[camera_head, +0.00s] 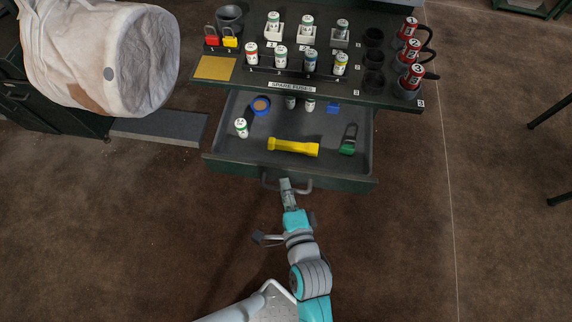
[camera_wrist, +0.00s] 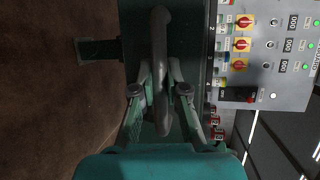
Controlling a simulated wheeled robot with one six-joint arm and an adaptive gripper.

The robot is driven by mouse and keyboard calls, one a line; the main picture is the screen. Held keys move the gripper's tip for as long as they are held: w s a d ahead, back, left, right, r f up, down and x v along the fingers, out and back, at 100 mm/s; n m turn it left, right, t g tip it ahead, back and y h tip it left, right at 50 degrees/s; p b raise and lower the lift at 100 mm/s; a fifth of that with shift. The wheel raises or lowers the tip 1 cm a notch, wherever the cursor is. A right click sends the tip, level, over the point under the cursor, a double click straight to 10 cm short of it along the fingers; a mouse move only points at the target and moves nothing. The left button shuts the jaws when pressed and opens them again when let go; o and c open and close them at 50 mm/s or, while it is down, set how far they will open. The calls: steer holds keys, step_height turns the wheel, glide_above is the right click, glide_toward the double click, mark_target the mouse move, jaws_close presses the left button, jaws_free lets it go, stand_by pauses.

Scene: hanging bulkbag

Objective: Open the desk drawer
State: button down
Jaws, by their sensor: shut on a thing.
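The desk drawer (camera_head: 220,160) is pulled out from under the dark desk top (camera_head: 350,92), and its inside shows in the head view. Its grey bar handle (camera_head: 305,187) is on the front face. My gripper (camera_head: 286,184) is at the middle of the handle and shut on it. In the wrist view the handle (camera_wrist: 161,40) runs upright between the two fingers (camera_wrist: 160,85) of my gripper. The fingertips' exact contact is partly hidden by the handle.
The drawer holds a yellow flashlight (camera_head: 293,147), a green padlock (camera_head: 348,140), a blue round container (camera_head: 261,105) and several fuses. Fuses, padlocks and red cans (camera_head: 412,76) stand on the desk. A bulk bag (camera_head: 95,55) hangs at left. Floor in front is clear.

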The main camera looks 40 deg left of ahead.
steer(key=c, duration=1.2)
jaws_free()
steer(key=v, duration=1.2)
steer(key=d+n+t+h, duration=0.1)
steer(key=d+t+h, duration=0.25)
steer(key=d, duration=0.65)
steer(key=s+d+r+n+h, duration=0.2)
steer(key=s+d+h, duration=0.1)
steer(key=d, duration=0.2)
steer(key=s+d+r+n+t+h, duration=0.1)
steer(key=s+d+n+h, duration=0.1)
steer(key=d, duration=0.4)
steer(key=s+d+r+n+t+h, duration=0.1)
steer(key=s+d+r+n+h, duration=0.1)
steer(key=s+d+n+h, duration=0.1)
steer(key=shift+s+d+r+h, duration=0.15)
steer(key=shift+s+d+h, duration=0.25)
steer(key=shift+s+d, duration=0.25)
steer(key=shift+s+d+r+h, duration=0.15)
steer(key=shift+s+d+h, duration=0.2)
steer(key=shift+s+d, duration=0.3)
